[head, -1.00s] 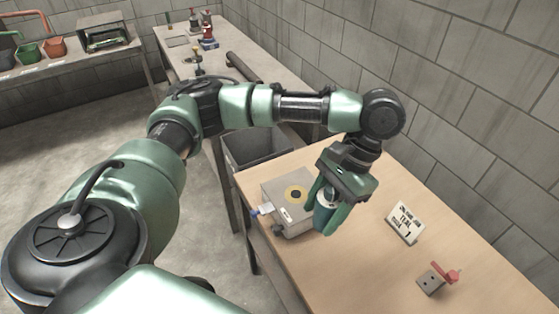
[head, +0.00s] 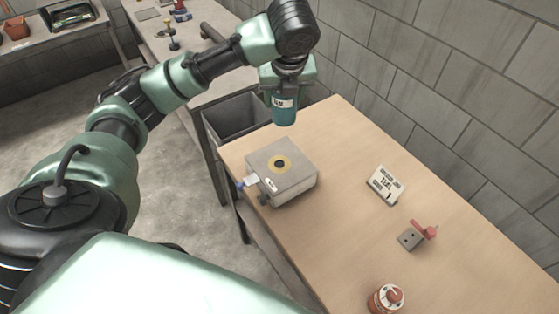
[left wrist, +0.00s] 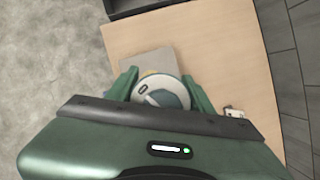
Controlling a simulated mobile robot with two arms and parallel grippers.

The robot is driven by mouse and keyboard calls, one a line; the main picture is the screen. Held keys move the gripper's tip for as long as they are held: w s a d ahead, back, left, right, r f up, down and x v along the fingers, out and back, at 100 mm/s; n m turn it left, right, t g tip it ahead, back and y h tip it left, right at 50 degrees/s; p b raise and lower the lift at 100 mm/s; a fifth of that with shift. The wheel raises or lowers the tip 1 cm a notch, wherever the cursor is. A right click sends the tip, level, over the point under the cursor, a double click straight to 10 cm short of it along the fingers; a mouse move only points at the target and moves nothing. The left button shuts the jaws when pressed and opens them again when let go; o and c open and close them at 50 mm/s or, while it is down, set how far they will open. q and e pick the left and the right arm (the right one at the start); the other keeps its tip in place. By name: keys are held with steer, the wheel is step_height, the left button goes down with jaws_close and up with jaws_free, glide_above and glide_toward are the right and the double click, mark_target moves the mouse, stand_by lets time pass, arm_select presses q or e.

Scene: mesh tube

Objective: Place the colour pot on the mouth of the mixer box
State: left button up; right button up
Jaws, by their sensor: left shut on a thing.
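The colour pot (head: 284,112) is a teal cylinder with a white label, held upright in my left gripper (head: 285,95). In the left wrist view its round pale top (left wrist: 160,92) shows between the two green fingers (left wrist: 162,88), which are shut on it. The mixer box (head: 298,181) is a grey box on the wooden table. The pot is above and beyond the mouth in the head view, apart from the box. In the wrist view the pot hides much of the box (left wrist: 148,62). My right gripper is not in view.
A small block with a red handle (head: 411,239) and a red-and-white container (head: 386,298) are nearer. A grey bin (head: 237,120) is beyond the table's left edge. A block wall borders the right.

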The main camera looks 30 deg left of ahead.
arm_select(q)
steer(key=a+m, duration=0.1)
steer(key=p, duration=0.3)
glide_above(279, 161)
steer(key=shift+m, duration=0.3)
step_height(279, 161, down, 19)
steer(key=shift+w+f, duration=0.1)
steer(key=shift+h, duration=0.3)
steer(key=o, duration=1.5)
steer(key=b+v, duration=0.1)
steer(key=v, duration=1.1)
steer(key=shift+s+b, duration=0.2)
steer(key=shift+b, duration=0.1)
